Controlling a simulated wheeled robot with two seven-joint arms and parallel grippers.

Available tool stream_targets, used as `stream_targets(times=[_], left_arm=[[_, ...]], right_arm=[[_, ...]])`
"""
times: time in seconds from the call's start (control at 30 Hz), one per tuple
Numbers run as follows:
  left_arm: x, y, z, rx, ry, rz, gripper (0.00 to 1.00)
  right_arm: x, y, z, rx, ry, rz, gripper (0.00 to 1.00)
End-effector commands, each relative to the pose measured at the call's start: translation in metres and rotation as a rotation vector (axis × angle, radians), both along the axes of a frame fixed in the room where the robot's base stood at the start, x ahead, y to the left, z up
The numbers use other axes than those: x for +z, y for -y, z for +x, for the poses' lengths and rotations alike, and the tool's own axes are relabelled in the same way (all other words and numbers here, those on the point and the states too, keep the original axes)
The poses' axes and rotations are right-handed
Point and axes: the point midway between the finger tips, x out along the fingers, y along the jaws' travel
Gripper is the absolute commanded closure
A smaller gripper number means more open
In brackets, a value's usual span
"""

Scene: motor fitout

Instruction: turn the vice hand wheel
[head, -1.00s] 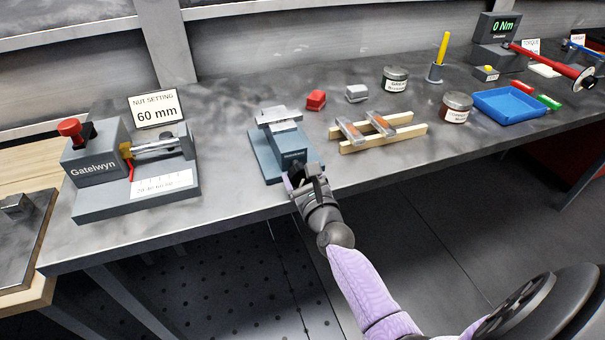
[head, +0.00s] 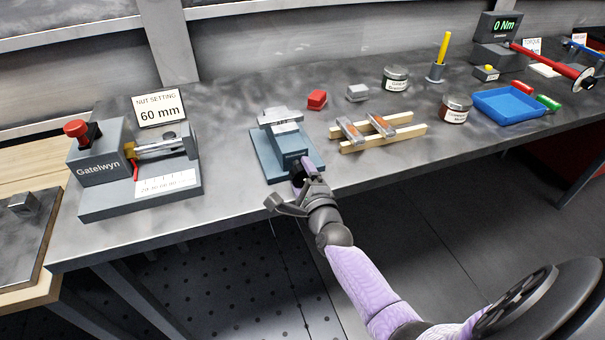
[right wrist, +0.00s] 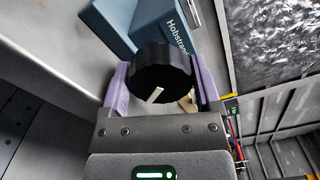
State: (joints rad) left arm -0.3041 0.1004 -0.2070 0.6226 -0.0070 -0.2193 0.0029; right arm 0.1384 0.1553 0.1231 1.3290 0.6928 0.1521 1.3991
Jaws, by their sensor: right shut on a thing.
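The blue-grey vice (head: 288,148) stands at the front edge of the bench, with pale metal jaws on top. Its black hand wheel (right wrist: 160,72) shows in the right wrist view, round with a pale mark on its face. My right gripper (right wrist: 160,85) is shut on the hand wheel, with one purple finger on each side of the rim. In the head view my right gripper (head: 304,176) sits at the front end of the vice and hides most of the wheel. My left gripper is not in view.
A grey nut-setting gauge (head: 100,165) stands to the left. A red block (head: 317,99), a grey block (head: 357,92), wooden rails (head: 378,138), jars (head: 455,108) and a blue tray (head: 510,106) lie to the right. The bench between gauge and vice is clear.

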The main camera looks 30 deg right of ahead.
Motion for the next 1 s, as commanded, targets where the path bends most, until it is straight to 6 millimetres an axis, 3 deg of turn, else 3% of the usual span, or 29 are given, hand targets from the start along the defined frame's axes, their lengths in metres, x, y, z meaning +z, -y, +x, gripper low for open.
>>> stream_targets(times=[1.0], left_arm=[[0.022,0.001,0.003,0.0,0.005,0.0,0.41]], right_arm=[[-0.004,0.0,-0.001,0.003,-0.231,-0.934,0.78]])
